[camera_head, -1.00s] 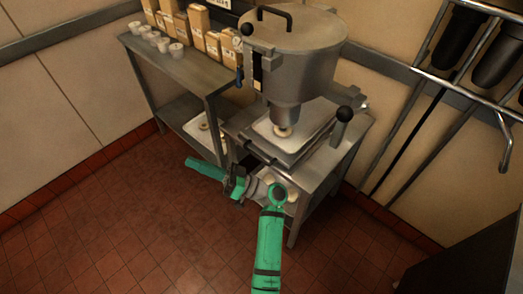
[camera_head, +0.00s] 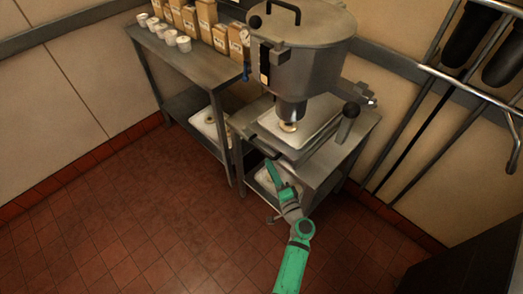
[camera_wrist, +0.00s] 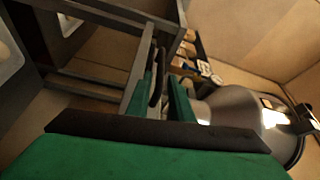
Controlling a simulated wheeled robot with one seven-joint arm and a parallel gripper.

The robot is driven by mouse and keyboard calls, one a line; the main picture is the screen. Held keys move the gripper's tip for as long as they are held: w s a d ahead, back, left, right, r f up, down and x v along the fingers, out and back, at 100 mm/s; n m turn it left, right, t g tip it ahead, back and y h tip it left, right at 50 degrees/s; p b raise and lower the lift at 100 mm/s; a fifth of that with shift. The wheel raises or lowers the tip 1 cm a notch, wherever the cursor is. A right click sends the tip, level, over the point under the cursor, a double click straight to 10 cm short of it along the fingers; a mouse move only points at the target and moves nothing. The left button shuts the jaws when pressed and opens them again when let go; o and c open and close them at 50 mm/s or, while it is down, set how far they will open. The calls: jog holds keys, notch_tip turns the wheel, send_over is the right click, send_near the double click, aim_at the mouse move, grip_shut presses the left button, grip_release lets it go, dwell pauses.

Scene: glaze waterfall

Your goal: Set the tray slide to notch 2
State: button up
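The tray slide (camera_head: 318,143) sits on the steel stand under the round hopper (camera_head: 300,45), carrying a pale tray (camera_head: 310,120) with a ring-shaped piece beneath the spout. A dark bar handle (camera_head: 262,146) runs along the slide's front left edge. My gripper (camera_head: 269,164) is just below and in front of this handle in the head view. In the wrist view my gripper (camera_wrist: 163,88) has its two green fingers apart, with a dark handle-like bar (camera_wrist: 156,82) showing between or just beyond them. I cannot tell whether they touch it. No notch marks are readable.
A steel side table (camera_head: 190,60) with cups and boxes stands at left, close to the stand. A black-knobbed lever (camera_head: 348,120) rises at the slide's right. A wall rack (camera_head: 440,80) is at far right. The red tiled floor (camera_head: 130,220) in front is clear.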

aim_at(262, 149)
jog(key=x, duration=0.9)
jog(key=shift+w+a+r, duration=0.1)
jog(key=shift+w, duration=0.1)
grip_shut()
